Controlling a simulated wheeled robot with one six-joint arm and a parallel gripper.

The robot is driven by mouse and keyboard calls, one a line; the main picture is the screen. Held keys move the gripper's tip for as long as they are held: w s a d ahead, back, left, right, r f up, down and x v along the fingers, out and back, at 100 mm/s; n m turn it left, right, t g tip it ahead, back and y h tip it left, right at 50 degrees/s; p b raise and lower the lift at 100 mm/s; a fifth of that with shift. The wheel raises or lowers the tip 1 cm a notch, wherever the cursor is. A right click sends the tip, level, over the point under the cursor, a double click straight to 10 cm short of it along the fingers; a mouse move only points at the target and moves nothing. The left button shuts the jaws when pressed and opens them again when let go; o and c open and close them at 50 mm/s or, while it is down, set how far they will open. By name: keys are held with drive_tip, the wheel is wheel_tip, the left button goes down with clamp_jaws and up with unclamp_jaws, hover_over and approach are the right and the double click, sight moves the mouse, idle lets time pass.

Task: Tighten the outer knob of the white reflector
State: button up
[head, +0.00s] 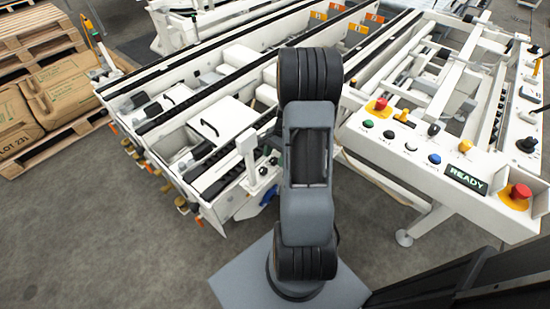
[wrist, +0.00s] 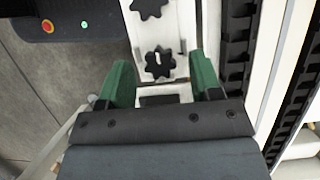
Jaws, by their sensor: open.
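In the wrist view my gripper (wrist: 160,62) is open, with one green finger on each side of a white reflector bracket (wrist: 178,30). A black star-shaped knob (wrist: 159,65) lies between the fingertips, with clear gaps to both fingers. A second black star knob (wrist: 149,7) sits further up the bracket, cut by the top edge. I cannot tell for sure which knob is the outer one. In the head view a white upright part with small dark knobs (head: 248,150) shows just left of my arm. My arm hides my gripper there.
Black conveyor chain (wrist: 234,40) and white rails run along the right of the wrist view. A dark control box (wrist: 70,18) with a red button is at upper left. In the head view a control panel (head: 400,150) reading READY stands right; loaded pallets (head: 45,150) stand left.

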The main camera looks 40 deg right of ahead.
drive_tip(key=shift+a+f, duration=0.15)
drive_tip(key=shift+f, duration=0.1)
drive_tip(key=c, duration=0.9)
